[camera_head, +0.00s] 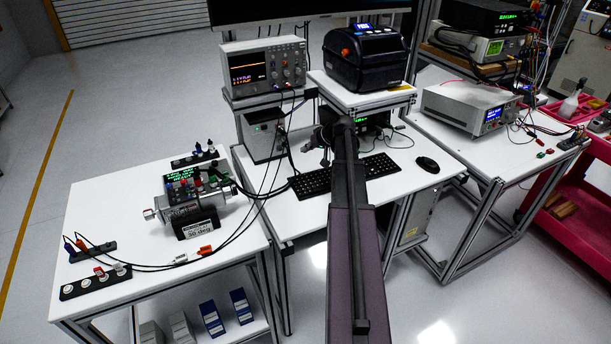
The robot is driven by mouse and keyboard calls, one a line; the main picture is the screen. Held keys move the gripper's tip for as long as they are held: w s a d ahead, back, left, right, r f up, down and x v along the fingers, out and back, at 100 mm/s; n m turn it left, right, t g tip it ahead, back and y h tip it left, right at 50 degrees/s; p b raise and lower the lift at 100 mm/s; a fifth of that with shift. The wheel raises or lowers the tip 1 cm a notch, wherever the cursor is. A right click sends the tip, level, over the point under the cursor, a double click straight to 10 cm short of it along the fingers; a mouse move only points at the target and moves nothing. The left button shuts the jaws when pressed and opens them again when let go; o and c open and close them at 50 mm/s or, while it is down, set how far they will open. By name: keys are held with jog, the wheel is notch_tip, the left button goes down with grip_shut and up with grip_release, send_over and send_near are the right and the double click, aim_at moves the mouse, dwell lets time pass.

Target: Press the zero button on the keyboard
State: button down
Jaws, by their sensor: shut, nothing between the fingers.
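The black keyboard (311,184) lies on the white middle desk. My own arm crosses in front of it and hides its middle; the right end shows past the arm. The zero button is too small to make out. My gripper (316,142) is a small dark shape at the far end of my arm, just left of the arm link and above the keyboard in the picture. It is shut and holds nothing. It looks apart from the keys, but its height over them cannot be told.
A black mouse (427,164) lies right of the keyboard. A printer (366,60) and an oscilloscope (264,66) stand on raised shelves behind. Black cables (283,150) hang left of the keyboard. A servo test rig (187,203) stands on the left table.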

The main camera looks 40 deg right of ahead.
aim_at(307, 174)
jog(key=shift+f+b, duration=4.15)
jog(key=shift+f, duration=0.1)
jog(key=shift+s+f+b, duration=0.1)
jog(key=shift+f+b, duration=0.7)
jog(key=shift+r, duration=0.15)
jog(key=shift+r+p, duration=0.7)
jog(key=shift+p, duration=0.15)
jog(key=shift+r+p, duration=2.5)
